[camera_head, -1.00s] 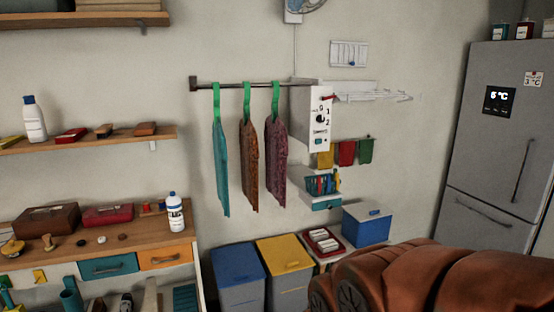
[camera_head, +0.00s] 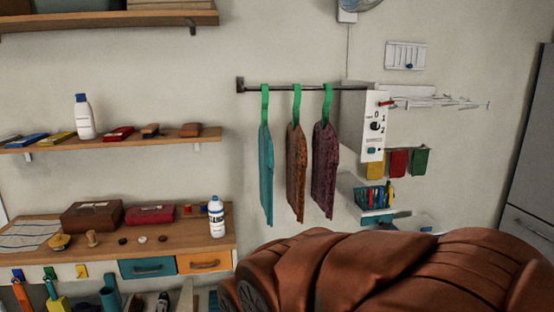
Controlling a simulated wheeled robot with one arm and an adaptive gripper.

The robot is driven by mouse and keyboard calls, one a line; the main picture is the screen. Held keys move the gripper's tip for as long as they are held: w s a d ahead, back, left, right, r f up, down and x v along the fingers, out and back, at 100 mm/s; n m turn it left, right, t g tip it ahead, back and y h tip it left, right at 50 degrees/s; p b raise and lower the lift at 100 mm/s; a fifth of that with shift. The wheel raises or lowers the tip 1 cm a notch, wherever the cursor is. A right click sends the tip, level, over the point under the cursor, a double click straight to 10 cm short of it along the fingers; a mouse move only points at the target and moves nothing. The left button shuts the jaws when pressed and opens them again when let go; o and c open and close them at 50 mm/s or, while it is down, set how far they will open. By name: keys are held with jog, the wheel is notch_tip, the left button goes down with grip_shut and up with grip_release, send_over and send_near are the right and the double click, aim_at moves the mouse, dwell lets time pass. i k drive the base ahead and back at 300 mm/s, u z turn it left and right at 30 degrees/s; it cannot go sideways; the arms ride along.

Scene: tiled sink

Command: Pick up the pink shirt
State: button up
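Three garments hang by green hangers from a dark rail on the wall. The right one is a mottled purplish-pink garment (camera_head: 324,172); it is the closest match to the pink shirt. It hangs edge-on, free of any gripper. To its left hang a brown-orange garment (camera_head: 296,172) and a teal garment (camera_head: 266,175). My gripper is not in view.
The rail (camera_head: 285,89) ends at a white control box (camera_head: 373,125) just right of the garments. Left are a wall shelf (camera_head: 105,140) and a wooden workbench (camera_head: 185,240) with a white bottle (camera_head: 216,217). A grey fridge (camera_head: 532,185) stands at the right edge.

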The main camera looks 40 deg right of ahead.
aim_at(324, 140)
jog(key=z, duration=0.15)
jog(key=i, duration=1.1)
jog(key=z, duration=0.7)
